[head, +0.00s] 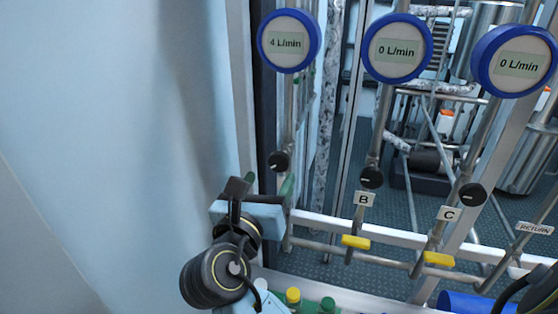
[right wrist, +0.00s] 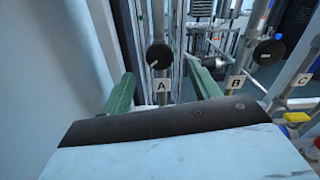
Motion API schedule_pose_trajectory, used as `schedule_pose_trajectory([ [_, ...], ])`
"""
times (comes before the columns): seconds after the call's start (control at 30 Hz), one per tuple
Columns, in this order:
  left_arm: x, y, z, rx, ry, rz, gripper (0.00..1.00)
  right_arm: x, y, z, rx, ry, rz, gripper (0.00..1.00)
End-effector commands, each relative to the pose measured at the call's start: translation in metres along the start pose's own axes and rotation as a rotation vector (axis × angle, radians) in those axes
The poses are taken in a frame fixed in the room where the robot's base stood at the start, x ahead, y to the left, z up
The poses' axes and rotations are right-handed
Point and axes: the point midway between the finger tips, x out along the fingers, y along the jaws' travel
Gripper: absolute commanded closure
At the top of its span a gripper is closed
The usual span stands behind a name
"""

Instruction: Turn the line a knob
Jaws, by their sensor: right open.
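The line A knob (head: 279,161) is a small black round knob with a pale pointer mark, on the leftmost vertical pipe. In the right wrist view the same knob (right wrist: 159,56) sits above the A label (right wrist: 161,86). Its round blue-rimmed gauge (head: 289,41) reads 4 L/min. My right gripper (head: 268,182) is open with green fingers, just below and left of the knob in the head view. My left gripper is not in view.
The line B knob (head: 372,177) and line C knob (head: 472,194) are to the right, under gauges reading 0 L/min. Yellow handles (head: 356,242) sit lower on the pipes. A pale wall (head: 110,130) fills the left.

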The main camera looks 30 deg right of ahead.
Motion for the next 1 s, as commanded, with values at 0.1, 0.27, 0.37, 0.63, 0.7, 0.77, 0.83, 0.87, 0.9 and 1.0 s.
schedule_pose_trajectory([
  [0.1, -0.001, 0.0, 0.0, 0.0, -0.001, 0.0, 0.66, 0.027, 0.0, 0.001, 0.0, -0.004, -0.002, 0.39],
  [0.27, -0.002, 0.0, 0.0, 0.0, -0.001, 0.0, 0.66, 0.055, 0.0, 0.001, 0.0, -0.002, 0.001, 0.39],
  [0.37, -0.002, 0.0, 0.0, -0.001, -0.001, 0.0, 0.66, 0.067, 0.001, 0.0, -0.001, -0.001, 0.001, 0.39],
  [0.63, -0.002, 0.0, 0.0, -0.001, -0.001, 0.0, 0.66, 0.077, 0.001, -0.001, 0.0, 0.0, 0.003, 0.39],
  [0.7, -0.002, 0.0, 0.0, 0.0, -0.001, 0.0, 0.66, 0.077, 0.001, -0.001, 0.0, 0.0, 0.003, 0.39],
  [0.77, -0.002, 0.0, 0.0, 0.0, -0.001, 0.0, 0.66, 0.077, 0.001, -0.001, 0.0, 0.0, 0.003, 0.39],
  [0.83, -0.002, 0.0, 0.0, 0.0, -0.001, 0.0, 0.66, 0.077, 0.001, -0.001, 0.0, 0.0, 0.003, 0.43],
  [0.87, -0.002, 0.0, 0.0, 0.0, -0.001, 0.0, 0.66, 0.077, 0.001, -0.001, 0.0, 0.0, 0.003, 0.47],
  [0.9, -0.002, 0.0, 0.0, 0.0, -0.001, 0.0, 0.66, 0.077, 0.001, -0.001, 0.0, 0.0, 0.003, 0.52],
  [1.0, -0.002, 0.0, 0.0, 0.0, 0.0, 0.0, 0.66, 0.076, 0.001, -0.001, 0.0, 0.0, 0.003, 0.65],
])
